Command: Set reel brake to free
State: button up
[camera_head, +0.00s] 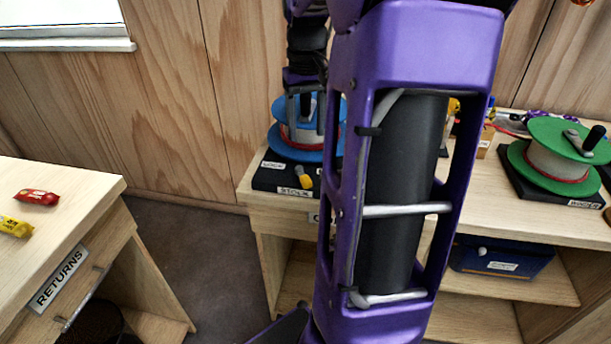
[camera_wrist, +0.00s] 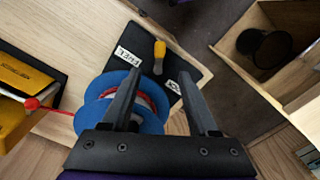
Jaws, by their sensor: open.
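The reel in front of my gripper has blue flanges (camera_head: 315,155) and a white and red winding, on a black base (camera_head: 264,180). A small brake lever with a yellow handle (camera_head: 305,181) sits on the base near its front edge; in the wrist view the yellow handle (camera_wrist: 159,49) lies just beyond my fingertips. White labels (camera_wrist: 128,56) are on the base, too small to read surely; one is partly covered by a finger. My gripper (camera_head: 306,122) is open, fingers pointing down by the blue reel; it also shows in the wrist view (camera_wrist: 160,74), with nothing between the fingers.
A green reel (camera_head: 560,150) with a black crank stands on the same bench (camera_head: 480,185) at right. A blue box (camera_head: 503,257) sits on the shelf below. A RETURNS table (camera_head: 85,190) with red and yellow packets is at left. My purple arm hides the bench's middle.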

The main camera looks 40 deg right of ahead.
aim_at(306, 179)
notch_tip(306, 179, down, 13)
jog(key=b, duration=0.2)
jog(key=shift+b, duration=0.3)
grip_shut()
